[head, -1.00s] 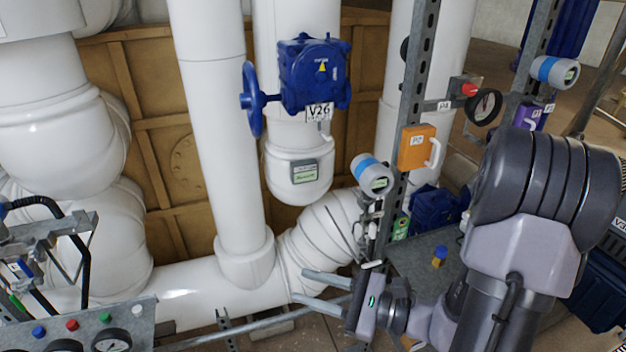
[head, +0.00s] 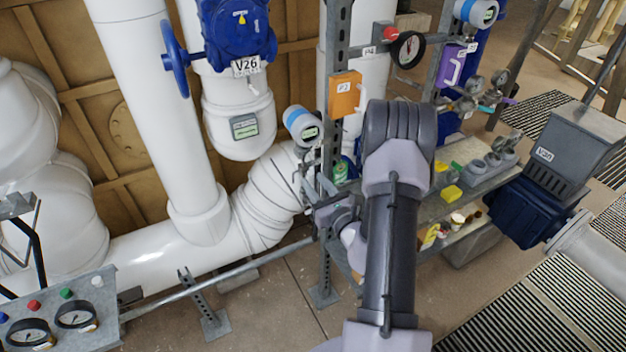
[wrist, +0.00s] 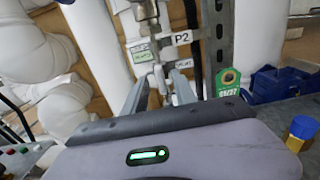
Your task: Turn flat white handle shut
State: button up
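In the wrist view, a small white piece that looks like the flat white handle (wrist: 159,77) shows between my fingertips, below a metal valve fitting (wrist: 146,14) by the P2 label (wrist: 182,38). My gripper (wrist: 162,80) points at it with its two grey fingers apart, one on each side. I cannot tell whether either finger touches the handle. In the head view my gripper (head: 312,197) is at the metal upright, left of my forearm. The handle is too small and cluttered to make out there.
An orange box (head: 345,95) is mounted above. A shelf with yellow items (head: 452,193) lies right. A horizontal rail (head: 220,278) runs low on the left.

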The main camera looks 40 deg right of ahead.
jog(key=shift+w+d, duration=0.2)
jog(key=shift+w, duration=0.5)
jog(key=shift+c, duration=0.2)
grip_shut()
